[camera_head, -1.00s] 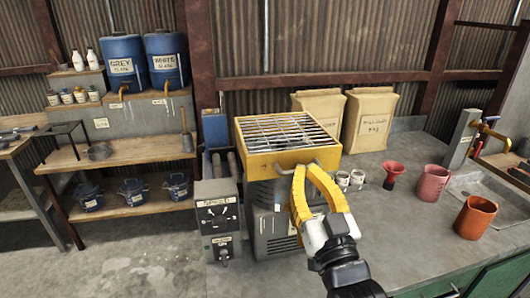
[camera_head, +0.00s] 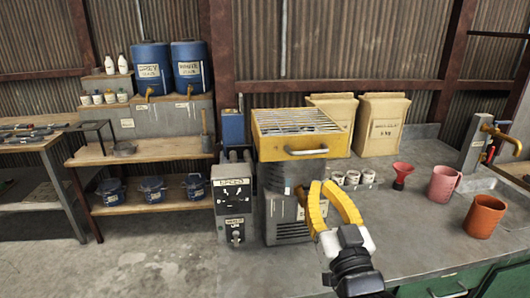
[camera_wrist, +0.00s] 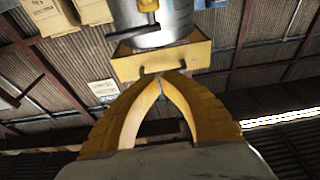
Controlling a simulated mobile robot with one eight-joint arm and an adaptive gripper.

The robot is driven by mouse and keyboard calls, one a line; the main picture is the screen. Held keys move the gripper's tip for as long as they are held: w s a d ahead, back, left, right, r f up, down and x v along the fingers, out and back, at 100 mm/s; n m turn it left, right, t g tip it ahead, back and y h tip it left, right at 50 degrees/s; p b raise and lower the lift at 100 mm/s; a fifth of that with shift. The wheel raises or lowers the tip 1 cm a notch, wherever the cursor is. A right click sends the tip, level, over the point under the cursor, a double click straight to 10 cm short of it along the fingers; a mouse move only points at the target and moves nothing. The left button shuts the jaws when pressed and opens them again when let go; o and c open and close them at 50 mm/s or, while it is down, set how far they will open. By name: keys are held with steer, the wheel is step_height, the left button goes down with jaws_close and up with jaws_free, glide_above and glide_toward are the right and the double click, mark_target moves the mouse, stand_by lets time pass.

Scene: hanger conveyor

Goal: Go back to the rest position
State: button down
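My gripper (camera_head: 319,184) has yellow fingers and is in front of the yellow-topped machine (camera_head: 290,218). In the wrist view its fingertips (camera_wrist: 160,78) meet, with nothing between them. In the head view the tips overlap the machine's grey front, below the handle of its yellow top tray (camera_head: 300,145). The tray also shows beyond my fingertips in the wrist view (camera_wrist: 190,60), with its handle facing me. A wire grille covers the tray's top. I cannot tell the exact gap between the tips and the machine.
The grey counter (camera_head: 415,225) holds several small white cups (camera_head: 352,178), a red funnel (camera_head: 402,173), a pink jug (camera_head: 443,184) and an orange jug (camera_head: 484,216). Paper sacks (camera_head: 383,125) stand behind. A grey control box (camera_head: 234,215) stands left. Shelves with blue containers (camera_head: 152,190) are further left.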

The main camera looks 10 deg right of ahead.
step_height(320, 180, down, 9)
steer(key=g, duration=0.7)
steer(key=s+f+g, duration=0.5)
steer(key=s+g, duration=0.1)
steer(key=s, duration=0.5)
steer(key=shift+s+f+g, duration=0.35)
steer(key=shift+f+g, duration=0.05)
